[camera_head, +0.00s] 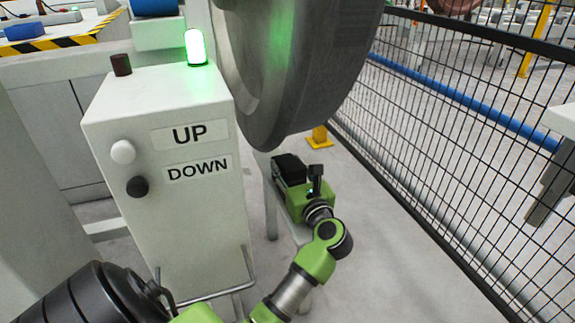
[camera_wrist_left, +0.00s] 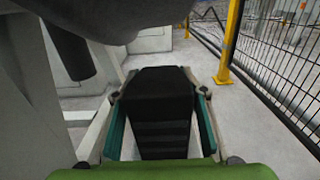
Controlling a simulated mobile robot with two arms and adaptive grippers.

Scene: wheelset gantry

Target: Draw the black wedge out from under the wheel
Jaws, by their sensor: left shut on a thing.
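The black wedge (camera_wrist_left: 161,100) fills the middle of the left wrist view, its ribbed face toward the camera. My left gripper (camera_wrist_left: 160,118) is shut on it, with a teal-edged finger on each side. In the head view the wedge (camera_head: 288,166) is a small dark block at the end of my green left gripper (camera_head: 291,180). The big grey wheel (camera_head: 300,75) hangs above and behind it. Whether wedge and wheel touch cannot be told. My right gripper is out of view.
A white control box (camera_head: 165,220) marked UP and DOWN stands left of my arm, with a lit green lamp (camera_head: 196,47). A black mesh fence (camera_head: 450,130) runs along the right. A yellow post foot (camera_head: 319,137) stands behind the wedge. The floor between is clear.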

